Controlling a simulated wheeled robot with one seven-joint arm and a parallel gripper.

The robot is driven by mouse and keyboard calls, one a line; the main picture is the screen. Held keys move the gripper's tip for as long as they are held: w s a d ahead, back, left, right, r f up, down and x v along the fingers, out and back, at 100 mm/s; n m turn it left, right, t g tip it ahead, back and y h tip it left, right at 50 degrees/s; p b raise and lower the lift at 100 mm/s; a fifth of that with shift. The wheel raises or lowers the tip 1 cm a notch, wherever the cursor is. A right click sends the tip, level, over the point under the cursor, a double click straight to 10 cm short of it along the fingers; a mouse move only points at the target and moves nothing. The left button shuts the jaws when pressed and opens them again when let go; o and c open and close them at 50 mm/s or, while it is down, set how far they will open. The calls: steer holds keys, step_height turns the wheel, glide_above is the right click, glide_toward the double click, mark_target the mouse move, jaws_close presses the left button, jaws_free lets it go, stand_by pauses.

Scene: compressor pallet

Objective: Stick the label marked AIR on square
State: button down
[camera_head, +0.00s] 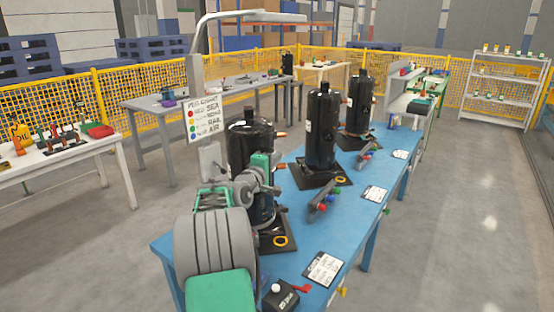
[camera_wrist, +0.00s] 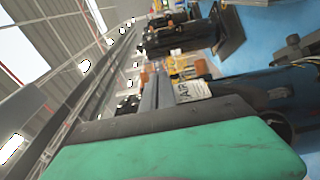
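The label marked AIR (camera_wrist: 192,90) is a small pale tag beside my gripper's grey fingers (camera_wrist: 160,84) in the wrist view. The fingers look close together with the label at them; the exact contact is partly hidden. In the head view my gripper (camera_head: 266,183) is in front of the nearest black compressor (camera_head: 240,140), and the label cannot be made out there. That compressor stands upright on a dark base on the blue table (camera_head: 290,262), partly covered by my arm. I cannot make out the label square on it.
A middle compressor (camera_head: 322,128) and a far compressor (camera_head: 359,108) stand behind it. A sign (camera_head: 203,119) lists SEA, RAIL and AIR with coloured dots. A written card (camera_head: 322,268) and a black box (camera_head: 281,296) lie near the front edge. Open floor lies to the right.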

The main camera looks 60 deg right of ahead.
steer(key=shift+w+d, duration=0.1)
steer(key=shift+w, duration=0.45)
stand_by(0.4)
steer(key=c, duration=1.6)
jaws_free()
